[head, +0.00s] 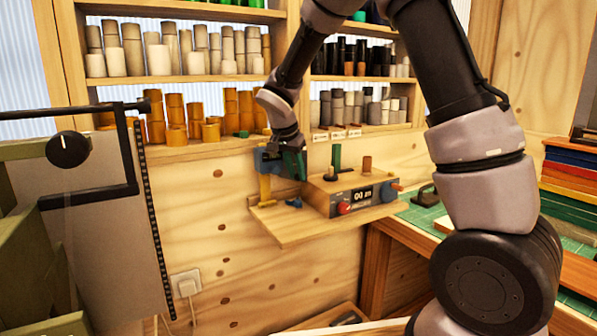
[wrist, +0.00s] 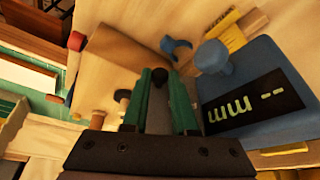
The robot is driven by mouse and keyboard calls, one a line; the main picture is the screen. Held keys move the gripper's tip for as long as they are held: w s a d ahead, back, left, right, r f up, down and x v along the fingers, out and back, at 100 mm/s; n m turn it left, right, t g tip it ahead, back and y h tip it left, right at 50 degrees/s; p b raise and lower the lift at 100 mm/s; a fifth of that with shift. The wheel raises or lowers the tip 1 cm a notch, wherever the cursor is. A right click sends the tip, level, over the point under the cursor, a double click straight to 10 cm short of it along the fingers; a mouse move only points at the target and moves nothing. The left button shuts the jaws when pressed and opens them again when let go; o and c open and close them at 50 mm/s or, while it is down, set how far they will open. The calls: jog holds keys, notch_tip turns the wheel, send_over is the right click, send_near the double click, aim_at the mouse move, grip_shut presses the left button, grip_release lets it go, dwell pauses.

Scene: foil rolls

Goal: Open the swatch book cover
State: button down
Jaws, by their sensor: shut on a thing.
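I cannot pick out a swatch book for certain. A stack of flat, coloured book-like pieces (head: 570,195) lies on the bench at the far right of the head view, well away from my gripper. My gripper (head: 293,163) is over the small wooden shelf, beside a blue gauge (head: 267,160) on a yellow post. In the wrist view my gripper's green fingers (wrist: 160,98) are close together around a small grey piece with a dark round tip (wrist: 159,76). The blue gauge, with its dark display (wrist: 257,101), is just right of the fingers.
A wooden box with a display (head: 350,195), a red knob and upright pegs stands on the shelf (head: 300,230). Small blue pieces (head: 294,202) lie in front. Racks of rolls (head: 180,55) are behind. A green mat (head: 425,218) covers the right bench.

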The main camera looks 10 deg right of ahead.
dwell(0.4)
jog(key=c, duration=0.7)
grip_release()
